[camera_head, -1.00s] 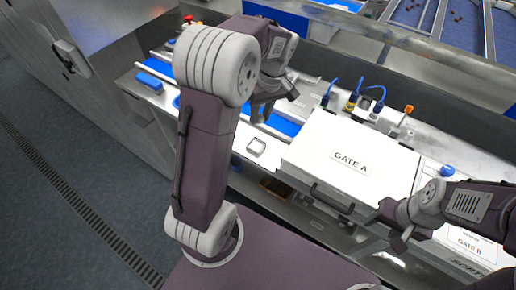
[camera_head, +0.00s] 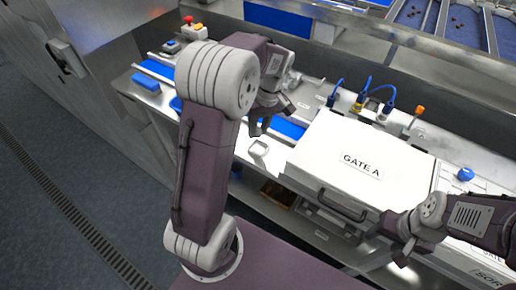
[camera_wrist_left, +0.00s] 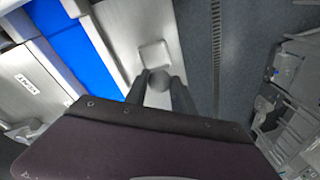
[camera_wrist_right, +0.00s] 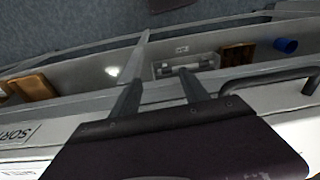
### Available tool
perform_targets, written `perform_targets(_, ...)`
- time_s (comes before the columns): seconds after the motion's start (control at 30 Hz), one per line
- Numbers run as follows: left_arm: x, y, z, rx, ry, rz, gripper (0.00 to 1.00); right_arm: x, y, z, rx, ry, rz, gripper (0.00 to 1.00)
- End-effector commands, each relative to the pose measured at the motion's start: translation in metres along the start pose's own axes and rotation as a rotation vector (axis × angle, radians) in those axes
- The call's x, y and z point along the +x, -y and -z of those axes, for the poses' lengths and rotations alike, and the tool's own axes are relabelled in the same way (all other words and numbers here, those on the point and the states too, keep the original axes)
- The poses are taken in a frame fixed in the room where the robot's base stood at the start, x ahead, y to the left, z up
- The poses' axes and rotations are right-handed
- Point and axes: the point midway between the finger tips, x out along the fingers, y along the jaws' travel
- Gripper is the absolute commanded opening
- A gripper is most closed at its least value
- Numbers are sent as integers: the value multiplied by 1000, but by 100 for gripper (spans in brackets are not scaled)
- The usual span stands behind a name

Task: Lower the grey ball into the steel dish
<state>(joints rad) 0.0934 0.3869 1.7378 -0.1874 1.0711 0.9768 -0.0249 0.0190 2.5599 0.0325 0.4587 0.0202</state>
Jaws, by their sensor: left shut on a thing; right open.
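My left gripper (camera_head: 261,127) is shut on the grey ball (camera_wrist_left: 159,81), which shows between its fingertips in the left wrist view. The steel dish (camera_head: 258,148) is a small square with rounded corners on the steel bench, close to the fingertips in the head view. It also shows just beyond the ball in the left wrist view (camera_wrist_left: 154,52). The height of the ball over the dish is hard to judge. My right gripper (camera_wrist_right: 158,90) is open and empty near the bench's front side.
The white GATE A box (camera_head: 335,150) stands right of the dish. A blue strip (camera_head: 288,128) runs behind it. Blue cables (camera_head: 385,105) and a blue knob (camera_head: 465,174) are further right. A red button (camera_head: 189,20) is at the back left.

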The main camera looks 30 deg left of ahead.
Motion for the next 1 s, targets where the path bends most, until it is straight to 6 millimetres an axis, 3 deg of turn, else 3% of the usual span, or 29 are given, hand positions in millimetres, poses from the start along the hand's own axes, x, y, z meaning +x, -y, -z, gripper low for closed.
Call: perform_targets(1.0, 14, -2, -2, 0, 0, 1, 0, 10, 0, -1, 0, 0, 0, 53)
